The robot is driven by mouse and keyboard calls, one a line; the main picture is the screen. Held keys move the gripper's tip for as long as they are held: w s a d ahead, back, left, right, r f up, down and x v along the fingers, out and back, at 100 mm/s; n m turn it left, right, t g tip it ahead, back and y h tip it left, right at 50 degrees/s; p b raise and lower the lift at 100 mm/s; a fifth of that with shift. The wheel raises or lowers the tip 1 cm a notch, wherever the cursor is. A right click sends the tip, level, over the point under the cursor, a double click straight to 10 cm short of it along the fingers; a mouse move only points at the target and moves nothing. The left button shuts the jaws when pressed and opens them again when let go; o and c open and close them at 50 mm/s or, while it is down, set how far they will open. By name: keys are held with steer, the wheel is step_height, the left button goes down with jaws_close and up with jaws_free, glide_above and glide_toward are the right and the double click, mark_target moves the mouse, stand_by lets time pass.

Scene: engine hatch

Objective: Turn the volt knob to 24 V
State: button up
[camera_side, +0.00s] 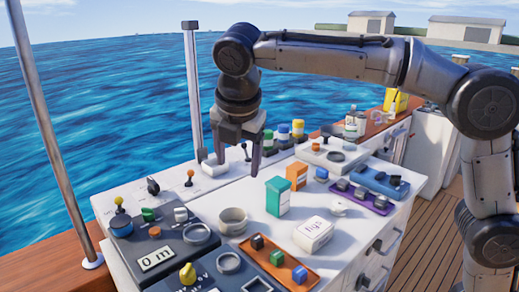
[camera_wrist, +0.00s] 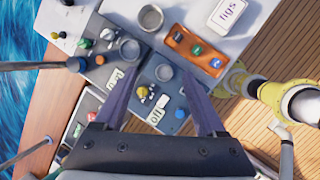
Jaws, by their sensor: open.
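A yellow knob (camera_side: 187,273) stands on a dark grey panel (camera_side: 205,267) at the bottom of the side view, with small marks around it too small to read. It looks like the volt knob, but I cannot confirm this. My gripper (camera_side: 237,165) is open and empty, high above the back of the console and well apart from the knob. Its fingers (camera_wrist: 163,60) point down over the console. The knob's exact pointing direction is unclear.
An orange tray (camera_side: 278,262) holds several coloured blocks. A metal post (camera_side: 193,90) rises behind.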

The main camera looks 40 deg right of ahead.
steer(key=shift+m, duration=0.7)
steer(key=shift+s+d+r, duration=0.25)
steer(key=shift+s+d, duration=0.1)
steer(key=shift+d, duration=0.25)
steer(key=shift+s+d+r, duration=0.3)
steer(key=shift+d, duration=0.35)
steer(key=shift+s+d+r, duration=0.25)
steer(key=shift+s+d, duration=0.1)
steer(key=shift+d, duration=0.25)
steer(key=s+d+r+m+t, duration=0.15)
steer(key=s+d+m, duration=0.45)
steer(key=s+d, duration=0.65)
steer(key=s+f+m+y, duration=0.2)
steer(key=s+f+m, duration=1)
steer(key=f+m, duration=0.2)
steer(key=shift+s+f+m+y, duration=0.15)
steer(key=shift+f+m+y, duration=0.15)
steer(key=shift+m, duration=0.7)
steer(key=shift+o, duration=0.4)
steer(key=shift+a+r, duration=0.1)
